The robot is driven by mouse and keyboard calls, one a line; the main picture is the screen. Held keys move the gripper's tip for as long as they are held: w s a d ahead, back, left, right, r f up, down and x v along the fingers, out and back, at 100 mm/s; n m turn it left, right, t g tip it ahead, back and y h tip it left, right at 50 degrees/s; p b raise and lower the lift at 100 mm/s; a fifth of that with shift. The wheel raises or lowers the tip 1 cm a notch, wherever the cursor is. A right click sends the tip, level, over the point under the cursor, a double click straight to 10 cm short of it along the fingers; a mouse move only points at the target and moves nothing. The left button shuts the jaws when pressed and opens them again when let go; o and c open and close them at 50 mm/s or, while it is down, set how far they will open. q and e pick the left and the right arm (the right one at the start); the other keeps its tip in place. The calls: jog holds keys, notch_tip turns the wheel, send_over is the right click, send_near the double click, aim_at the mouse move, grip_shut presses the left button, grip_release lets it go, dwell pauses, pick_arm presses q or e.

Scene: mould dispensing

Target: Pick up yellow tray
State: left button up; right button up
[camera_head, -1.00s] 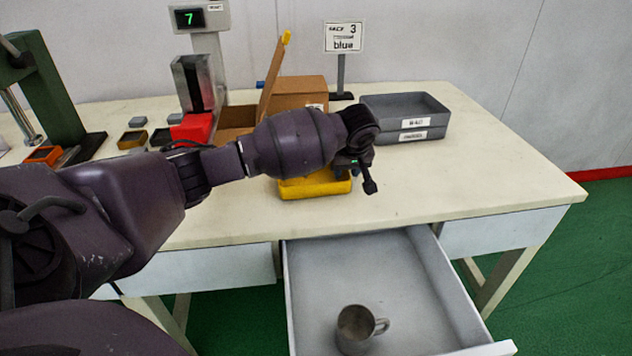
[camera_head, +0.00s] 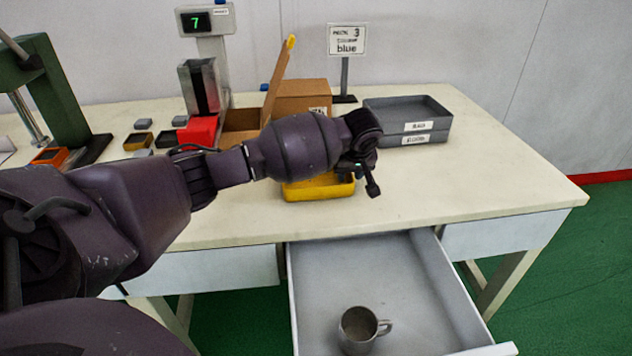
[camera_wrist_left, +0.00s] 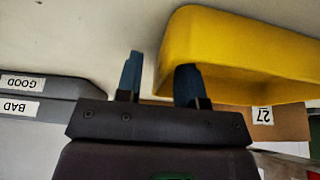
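The yellow tray (camera_head: 320,189) sits on the table near its front edge, in the middle of the head view. My left gripper (camera_head: 352,174) is at the tray's right end; my arm and wrist hide part of the tray. In the left wrist view the fingers of the left gripper (camera_wrist_left: 158,75) stand apart. One finger overlaps the yellow tray (camera_wrist_left: 240,55); the other is outside its end. I cannot tell whether either finger touches it. The tray's contents are hidden. My right gripper is not in view.
An open grey drawer (camera_head: 370,275) holding a metal mug (camera_head: 358,328) juts out below the table. Stacked grey trays (camera_head: 410,125) stand at the back right, cardboard boxes (camera_head: 302,96) behind the yellow tray. The table's right side is clear.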

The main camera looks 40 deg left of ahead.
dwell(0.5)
pick_arm(q)
jog(key=shift+f, duration=0.1)
grip_shut()
